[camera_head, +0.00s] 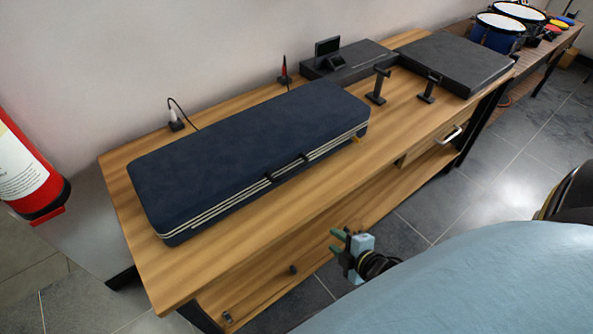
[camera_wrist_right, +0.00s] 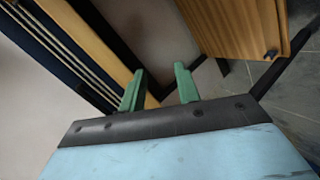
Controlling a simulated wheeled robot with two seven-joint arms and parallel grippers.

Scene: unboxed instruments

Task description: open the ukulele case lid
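The ukulele case (camera_head: 250,150) is a long dark blue box with pale stripes along its front side, lying on the wooden table with its lid shut. Two dark latches (camera_head: 304,157) show on its front edge. My right gripper (camera_head: 338,241) is in front of the table's front edge, apart from the case, with green fingers. In the right wrist view, its two green fingers (camera_wrist_right: 158,88) are spread apart with nothing between them, and the case's striped side (camera_wrist_right: 65,45) shows at upper left. My left gripper is not in view.
The wooden table (camera_head: 190,275) has a lower shelf and a drawer with a metal handle (camera_head: 449,134). Black stands (camera_head: 378,86) and dark flat boxes (camera_head: 455,62) are right of the case. A red fire extinguisher (camera_head: 25,170) is at left. A bare table strip runs before the case.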

